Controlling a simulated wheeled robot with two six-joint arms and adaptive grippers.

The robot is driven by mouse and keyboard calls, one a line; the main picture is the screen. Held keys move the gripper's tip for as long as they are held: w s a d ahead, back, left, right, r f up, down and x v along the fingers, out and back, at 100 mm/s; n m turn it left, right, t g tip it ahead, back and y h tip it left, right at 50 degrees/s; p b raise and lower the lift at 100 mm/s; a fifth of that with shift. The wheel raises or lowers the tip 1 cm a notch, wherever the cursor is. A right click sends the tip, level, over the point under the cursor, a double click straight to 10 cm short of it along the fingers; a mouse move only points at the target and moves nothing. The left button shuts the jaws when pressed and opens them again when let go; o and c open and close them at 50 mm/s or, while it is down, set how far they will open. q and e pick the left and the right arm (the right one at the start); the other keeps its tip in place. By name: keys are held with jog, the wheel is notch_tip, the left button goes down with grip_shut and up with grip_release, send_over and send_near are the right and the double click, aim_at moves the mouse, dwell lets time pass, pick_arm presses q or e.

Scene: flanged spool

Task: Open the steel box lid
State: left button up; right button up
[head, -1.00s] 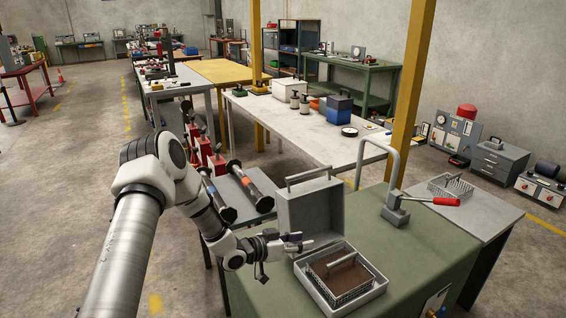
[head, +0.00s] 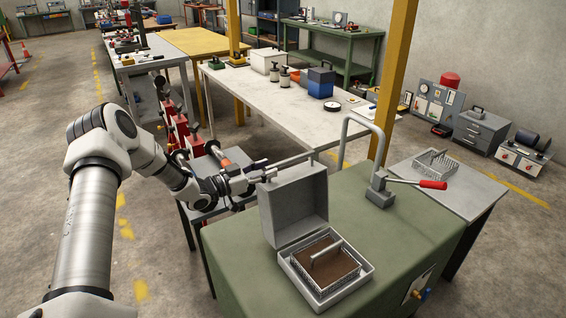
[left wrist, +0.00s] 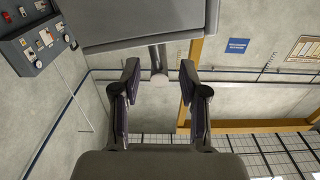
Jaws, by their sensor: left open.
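The steel box (head: 283,262) stands on the green bench with its grey lid (head: 295,205) raised upright at the back. A bar handle (head: 292,160) runs along the lid's outer top side. My left gripper (head: 264,172) is by the left end of this handle. In the left wrist view, the open fingers (left wrist: 160,90) point toward the lid (left wrist: 145,22), with a handle post (left wrist: 158,62) showing in the gap between them. Whether they touch it is unclear. Inside the box sits a wire basket (head: 345,283) with brown contents and a handle. My right gripper is not in view.
A lever press with a red grip (head: 433,184) stands right of the box on the green bench (head: 390,225). A grey table with a small wire basket (head: 435,163) is beyond it. Red stands (head: 180,130) and spools are behind my left arm.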

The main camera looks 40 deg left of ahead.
aim_at(281, 164)
pick_arm(q)
jog(key=x, duration=0.6)
jog(key=shift+f, duration=0.15)
jog(key=shift+s+a, duration=0.1)
jog(key=shift+s, duration=0.25)
jog(key=shift+c, duration=0.6)
grip_shut()
jog(key=shift+s+d+r+p, duration=0.25)
jog(key=shift+s+d, duration=0.1)
jog(key=shift+d, duration=0.5)
jog(key=shift+s+d+r+p, duration=0.25)
jog(key=shift+s+d+r, duration=0.05)
jog(key=shift+d, duration=0.55)
jog(key=shift+s+d+r+p, duration=0.25)
jog(key=shift+s+d, duration=0.1)
jog(key=shift+d, duration=0.45)
jog(key=shift+c, duration=0.7)
grip_release()
jog(key=shift+a, duration=0.1)
jog(key=shift+o, duration=1.3)
jog(key=shift+w+f, duration=0.1)
jog(key=shift+w, duration=0.1)
